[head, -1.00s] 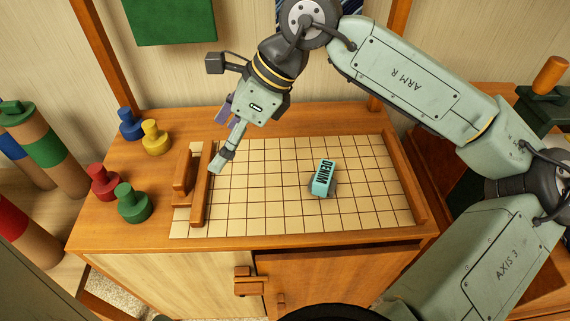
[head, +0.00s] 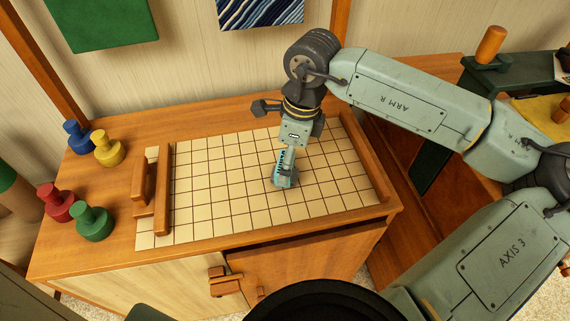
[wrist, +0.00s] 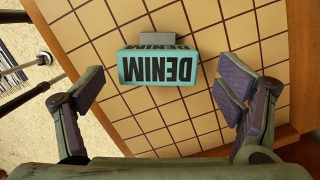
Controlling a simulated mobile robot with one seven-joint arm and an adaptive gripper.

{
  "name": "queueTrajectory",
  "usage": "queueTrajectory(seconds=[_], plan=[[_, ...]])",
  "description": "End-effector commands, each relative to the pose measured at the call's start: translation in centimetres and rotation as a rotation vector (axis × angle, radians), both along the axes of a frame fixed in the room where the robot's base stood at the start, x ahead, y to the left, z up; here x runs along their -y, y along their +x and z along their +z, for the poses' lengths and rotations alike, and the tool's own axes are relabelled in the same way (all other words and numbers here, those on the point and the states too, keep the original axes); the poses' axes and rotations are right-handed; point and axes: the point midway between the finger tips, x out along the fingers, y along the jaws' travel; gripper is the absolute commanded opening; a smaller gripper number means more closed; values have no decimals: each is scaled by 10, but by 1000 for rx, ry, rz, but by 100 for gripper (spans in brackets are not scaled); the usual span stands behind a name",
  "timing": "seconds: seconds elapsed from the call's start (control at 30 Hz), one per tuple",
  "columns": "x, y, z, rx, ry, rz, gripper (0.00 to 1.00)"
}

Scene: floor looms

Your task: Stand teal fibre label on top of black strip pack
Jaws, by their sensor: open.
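The teal fibre label (wrist: 158,68), a block with DENIM in dark letters, is on the gridded board. A small grey piece (wrist: 158,39) shows at its far edge in the wrist view; I cannot tell whether it is part of the label. My gripper (wrist: 164,82) is open, with one finger on each side of the label and gaps on both sides. In the head view my gripper (head: 287,180) is over the label (head: 280,164) and partly hides it. I cannot make out a black strip pack in either view.
The gridded board (head: 215,190) is otherwise clear, with wooden rails (head: 163,190) at its left and right (head: 365,155). Blue (head: 77,138), yellow (head: 109,149), red (head: 55,203) and green (head: 93,222) knobbed pieces stand left of it. A dark green stand (head: 510,80) is at the upper right.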

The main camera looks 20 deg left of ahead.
Motion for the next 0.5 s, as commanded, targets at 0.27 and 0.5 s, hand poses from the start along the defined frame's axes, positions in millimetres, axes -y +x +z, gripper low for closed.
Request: queueTrajectory(seconds=[0.27,0.5], plan=[[-6,-4,-30,-2,1,0,86],[-6,-4,-31,0,1,0,84]])
